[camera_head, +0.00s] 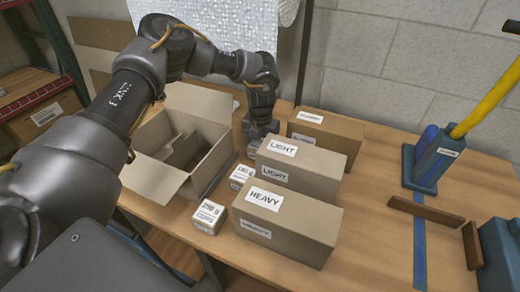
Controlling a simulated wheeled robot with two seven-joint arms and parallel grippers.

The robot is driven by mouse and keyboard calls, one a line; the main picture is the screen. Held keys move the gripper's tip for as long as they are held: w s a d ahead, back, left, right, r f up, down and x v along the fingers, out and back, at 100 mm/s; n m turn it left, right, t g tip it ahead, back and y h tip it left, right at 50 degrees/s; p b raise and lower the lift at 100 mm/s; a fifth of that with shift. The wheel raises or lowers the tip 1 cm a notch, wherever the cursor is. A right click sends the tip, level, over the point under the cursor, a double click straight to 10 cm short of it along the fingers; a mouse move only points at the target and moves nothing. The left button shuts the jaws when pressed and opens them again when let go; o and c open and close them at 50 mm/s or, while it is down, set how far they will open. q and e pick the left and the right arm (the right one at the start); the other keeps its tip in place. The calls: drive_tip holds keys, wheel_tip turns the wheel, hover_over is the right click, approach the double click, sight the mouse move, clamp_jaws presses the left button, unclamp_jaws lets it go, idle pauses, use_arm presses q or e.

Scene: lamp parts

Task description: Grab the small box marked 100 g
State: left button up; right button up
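Three small boxes stand in a row left of the larger boxes. The nearest small box (209,217) has a label that looks like 250 g. The middle small box (241,177) has a label too small to read surely. The farthest small box (252,150) is mostly hidden below my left gripper, so I cannot read its mark. My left gripper (257,136) points down at that farthest box, beside the LIGHT box. I cannot tell whether its fingers are open or around the box. My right gripper is not in view.
An open cardboard carton (160,180) stands left of the small boxes. The HEAVY box (290,228), the LIGHT box (305,170) and another long box (335,132) stand close on the right. A blue holder with a yellow handle (490,100) is farther right. The table between is mostly clear.

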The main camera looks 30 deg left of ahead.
use_arm(q)
drive_tip(key=shift+c, duration=0.4)
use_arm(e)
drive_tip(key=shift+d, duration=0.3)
use_arm(q)
drive_tip(key=shift+r, duration=0.15)
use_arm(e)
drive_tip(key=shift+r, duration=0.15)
